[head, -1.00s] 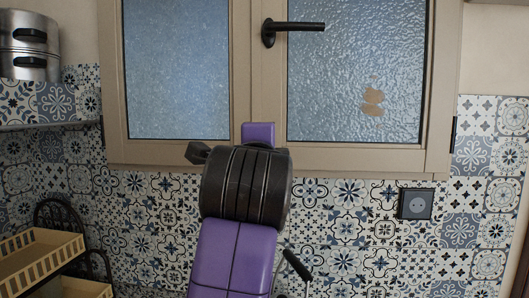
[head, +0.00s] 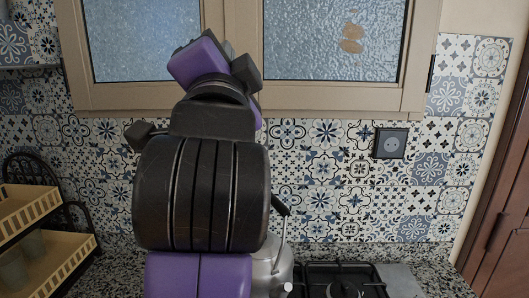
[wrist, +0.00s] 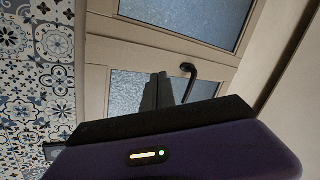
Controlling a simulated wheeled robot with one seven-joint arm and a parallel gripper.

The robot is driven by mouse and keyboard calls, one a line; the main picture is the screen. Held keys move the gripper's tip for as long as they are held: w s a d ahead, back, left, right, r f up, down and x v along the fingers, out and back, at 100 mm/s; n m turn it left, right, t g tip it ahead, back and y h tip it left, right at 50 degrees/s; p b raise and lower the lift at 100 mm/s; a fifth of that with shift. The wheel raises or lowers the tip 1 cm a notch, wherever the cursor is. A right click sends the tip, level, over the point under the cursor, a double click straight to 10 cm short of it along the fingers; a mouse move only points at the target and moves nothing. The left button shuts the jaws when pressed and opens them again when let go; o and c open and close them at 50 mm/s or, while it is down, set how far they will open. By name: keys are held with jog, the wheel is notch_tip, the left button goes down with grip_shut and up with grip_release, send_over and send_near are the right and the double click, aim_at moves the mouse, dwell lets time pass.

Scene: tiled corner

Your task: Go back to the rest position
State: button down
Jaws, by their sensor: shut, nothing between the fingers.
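My gripper (wrist: 157,92) shows in the wrist view as two dark fingers close together, shut and empty. Behind them are the beige window frame (wrist: 96,50) and its dark handle (wrist: 188,70). In the head view my purple and black arm stands upright in the middle, its upper end in front of the window (head: 330,45). I cannot make out the fingers clearly there.
A stove (head: 340,283) and a metal kettle (head: 272,268) stand on the speckled counter, partly behind my arm. A two-tier rack (head: 40,210) is at the left. A socket (head: 391,143) is on the tiled wall. A brown door (head: 505,215) is at the right edge.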

jog(key=s+d+f+n+y, duration=0.2)
jog(key=s+d+f+n, duration=0.25)
jog(key=f, duration=0.65)
jog(key=s+d+f+n+g+y, duration=0.1)
jog(key=s+d+f+n+y, duration=0.2)
jog(key=f+n, duration=0.5)
jog(key=s+d+f+n+y, duration=0.1)
jog(key=s+d+f+n, duration=0.4)
jog(key=f, duration=0.8)
jog(key=s+d+f+m+g+h, duration=0.2)
jog(key=s+d+f, duration=0.2)
jog(key=s, duration=0.5)
jog(key=s+d+f+m+g+h, duration=0.2)
jog(key=s+d+f, duration=0.3)
jog(key=s+f, duration=0.4)
jog(key=s+d+f+m+g+h, duration=0.2)
jog(key=s+d+f+h, duration=0.2)
jog(key=s, duration=0.7)
notch_tip(320, 180, down, 2)
jog(key=shift+d+f+g, duration=0.2)
jog(key=shift+f+g, duration=0.05)
jog(key=shift+g, duration=0.05)
jog(key=c, duration=2.2)
grip_release()
jog(key=shift+m, duration=0.25)
